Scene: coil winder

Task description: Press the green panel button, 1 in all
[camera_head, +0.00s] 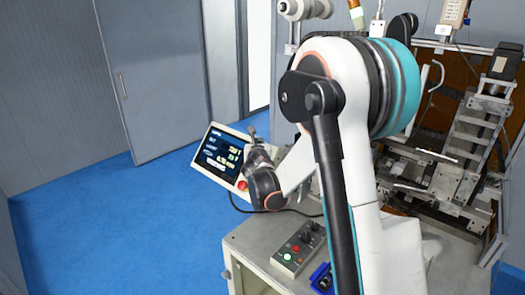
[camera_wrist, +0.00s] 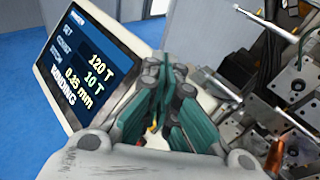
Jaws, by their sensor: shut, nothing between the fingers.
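A small grey control box (camera_head: 299,247) lies on the cabinet top in the head view. A green button (camera_head: 288,257), pale and bright at its centre, sits at its near left end. A red button (camera_head: 295,248) and a black switch sit further along the box. My gripper (camera_head: 251,135) is up beside the display panel, above and behind the control box and well apart from the green button. In the wrist view my gripper (camera_wrist: 165,68) has its teal-sided fingers together with nothing between them. I cannot make out the green button in the wrist view.
The tilted display panel (camera_head: 218,160) stands left of my gripper, with a red knob (camera_head: 242,185) at its lower right; its screen (camera_wrist: 88,70) fills the wrist view's left. A blue object (camera_head: 321,277) lies near the control box. Winder machinery (camera_head: 455,165) stands right. Blue floor is clear at left.

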